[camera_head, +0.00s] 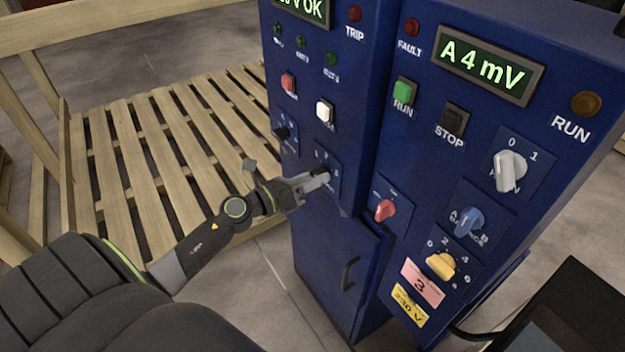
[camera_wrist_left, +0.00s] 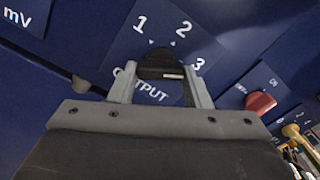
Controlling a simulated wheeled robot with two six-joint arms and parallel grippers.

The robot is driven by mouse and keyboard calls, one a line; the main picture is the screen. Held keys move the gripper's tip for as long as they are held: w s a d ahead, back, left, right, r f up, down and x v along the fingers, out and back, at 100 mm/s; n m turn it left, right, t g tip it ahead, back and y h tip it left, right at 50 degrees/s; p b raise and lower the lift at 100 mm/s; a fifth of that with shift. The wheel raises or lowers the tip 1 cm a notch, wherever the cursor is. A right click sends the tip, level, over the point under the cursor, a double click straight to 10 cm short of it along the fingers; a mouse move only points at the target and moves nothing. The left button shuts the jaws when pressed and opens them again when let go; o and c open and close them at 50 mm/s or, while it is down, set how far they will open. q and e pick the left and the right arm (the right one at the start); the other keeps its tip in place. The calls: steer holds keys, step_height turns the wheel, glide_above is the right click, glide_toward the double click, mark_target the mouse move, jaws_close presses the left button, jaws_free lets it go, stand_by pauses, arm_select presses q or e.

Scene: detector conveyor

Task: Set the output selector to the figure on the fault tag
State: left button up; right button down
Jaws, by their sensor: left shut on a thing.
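The output selector is a black knob (camera_head: 319,171) on the left blue cabinet. In the left wrist view the knob (camera_wrist_left: 160,66) sits above the word OUTPUT, with figures 1, 2 and 3 around it. A pale line shows on the knob's face; I cannot tell for sure which figure it points to. My left gripper (camera_head: 322,178) is shut on the knob, one finger on each side, and these fingers also show in the wrist view (camera_wrist_left: 160,88). A pink tag (camera_head: 422,283) reading 3 is on the right cabinet. My right gripper is not in view.
The right cabinet carries a red knob (camera_head: 384,210), a white knob (camera_head: 508,170), a blue knob (camera_head: 467,220) and a yellow knob (camera_head: 440,265). Its display (camera_head: 488,65) reads A 4 mV. A yellow 230 V label (camera_head: 409,306) is below the pink tag. A wooden pallet (camera_head: 150,160) lies left.

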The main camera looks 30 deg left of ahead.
arm_select(q)
steer(key=shift+f, duration=0.15)
stand_by(0.3)
steer(key=o, duration=1)
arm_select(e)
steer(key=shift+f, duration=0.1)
